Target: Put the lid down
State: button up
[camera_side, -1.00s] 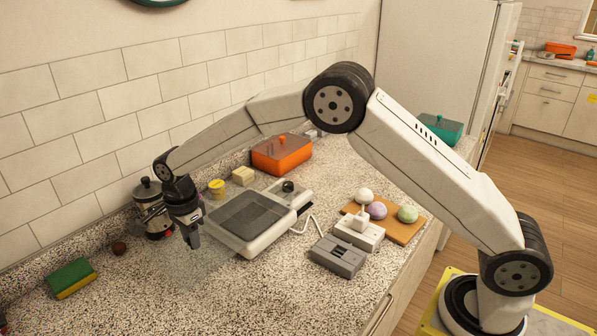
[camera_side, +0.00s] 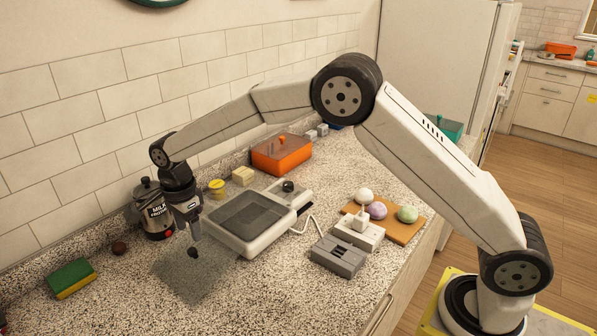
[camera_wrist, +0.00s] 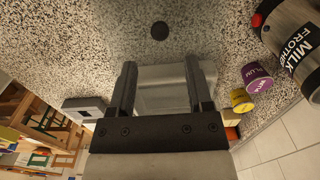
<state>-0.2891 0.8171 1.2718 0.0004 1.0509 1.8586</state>
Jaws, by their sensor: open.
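The lid (camera_side: 190,279) is a translucent grey square panel with a dark round knob (camera_side: 192,252). It appears to lie flat on the speckled counter, left of the white appliance. In the wrist view the knob (camera_wrist: 159,29) shows beyond the fingertips, apart from them. My gripper (camera_side: 195,235) is just above the knob. The wrist view shows its fingers (camera_wrist: 160,80) spread, with nothing held. The white appliance (camera_side: 245,245) has a dark recessed top. The lid's edges are faint, so I cannot see exactly how they rest.
A milk frother (camera_side: 155,217) stands close behind my gripper, by the tiled wall. A brown ball (camera_side: 119,248) and a green-yellow sponge (camera_side: 71,279) are to the left. An orange box (camera_side: 281,155) stands at the back. The front counter (camera_side: 265,300) is clear.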

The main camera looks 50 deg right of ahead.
aim_at(194, 248)
notch_tip(194, 248, up, 10)
dwell(0.5)
dwell(0.5)
jog(key=s+d+f+n+t, duration=0.1)
jog(key=s+d+f+n, duration=0.2)
jog(key=s+d+n, duration=0.2)
jog(key=s+d+f+n, duration=0.3)
jog(key=s+d+n, duration=0.2)
jog(key=s, duration=0.7)
jog(key=s+d+f+n+t, duration=0.1)
jog(key=s+d+f+n, duration=0.3)
jog(key=s+d+n, duration=0.2)
jog(key=s+n, duration=0.2)
jog(key=s, duration=0.1)
jog(key=shift+t, duration=0.3)
